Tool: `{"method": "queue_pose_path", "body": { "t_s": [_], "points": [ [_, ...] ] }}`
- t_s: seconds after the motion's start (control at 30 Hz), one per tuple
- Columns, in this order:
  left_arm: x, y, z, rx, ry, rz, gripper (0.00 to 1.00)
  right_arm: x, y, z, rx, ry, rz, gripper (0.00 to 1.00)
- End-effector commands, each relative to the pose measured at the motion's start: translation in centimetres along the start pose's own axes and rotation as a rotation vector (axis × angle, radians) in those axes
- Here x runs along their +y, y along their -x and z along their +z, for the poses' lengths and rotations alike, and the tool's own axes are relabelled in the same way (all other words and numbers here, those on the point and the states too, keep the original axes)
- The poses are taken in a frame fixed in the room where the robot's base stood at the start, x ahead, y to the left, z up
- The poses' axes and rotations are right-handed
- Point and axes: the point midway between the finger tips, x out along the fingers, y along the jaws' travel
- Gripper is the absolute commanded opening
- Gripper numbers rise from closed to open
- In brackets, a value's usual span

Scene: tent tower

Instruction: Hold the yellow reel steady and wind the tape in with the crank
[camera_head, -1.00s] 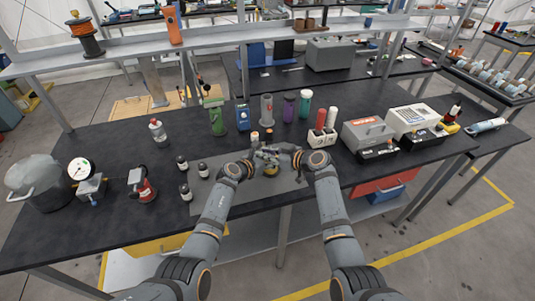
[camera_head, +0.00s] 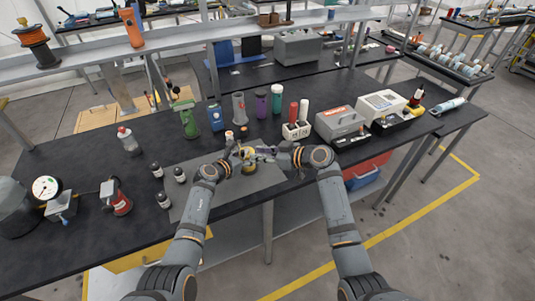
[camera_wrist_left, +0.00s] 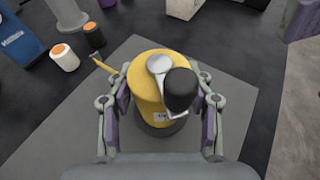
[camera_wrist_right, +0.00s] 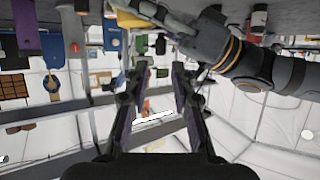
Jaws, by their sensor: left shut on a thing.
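The yellow reel (camera_wrist_left: 150,85) stands upright on the grey mat (camera_head: 205,200), with its silver crank and black knob (camera_wrist_left: 179,89) on top. A short yellow tape end (camera_wrist_left: 103,64) sticks out at its left side. My left gripper (camera_wrist_left: 160,103) is shut on the reel, one finger on each side. In the head view the reel (camera_head: 249,168) is partly hidden by my grippers. My right gripper (camera_head: 268,153) is just right of the reel, pointing left. In the right wrist view its fingers (camera_wrist_right: 161,72) are apart with nothing between them.
Behind are a green tool (camera_head: 186,119), a blue box (camera_head: 215,117) and upright cylinders. A white holder (camera_head: 296,130) and grey toolbox (camera_head: 341,124) stand to the right. The black table's front edge is close.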

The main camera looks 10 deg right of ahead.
Motion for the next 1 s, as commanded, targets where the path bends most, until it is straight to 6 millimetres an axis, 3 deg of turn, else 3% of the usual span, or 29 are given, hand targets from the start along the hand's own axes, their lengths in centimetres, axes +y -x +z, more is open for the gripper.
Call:
{"method": "queue_pose_path", "body": {
  "t_s": [0.2,0.5,0.63,0.7,0.87,1.0],
  "points": [
    [0.0,0.0,0.0,0.0,0.0,-0.001,0.0,0.0,3.3,0.1,-0.001,0.001,0.001,0.25],
    [0.0,0.0,0.0,-0.001,0.0,0.0,0.0,0.0,3.8,0.0,0.001,0.0,-0.001,0.25],
    [0.0,0.0,0.1,-0.001,0.0,0.0,0.0,0.3,3.6,-0.1,-0.012,-0.01,-0.007,0.1],
    [0.0,0.0,0.1,-0.001,0.0,0.0,0.0,1.1,3.1,-0.4,-0.047,-0.04,-0.022,0.0],
    [0.0,0.0,0.1,-0.001,0.0,0.0,0.0,4.2,2.2,-1.5,-0.226,-0.195,-0.074,0.0],
    [0.0,0.0,0.1,-0.001,0.0,0.0,0.0,6.4,2.9,-3.0,-0.408,-0.357,-0.089,0.0]
  ]
}}
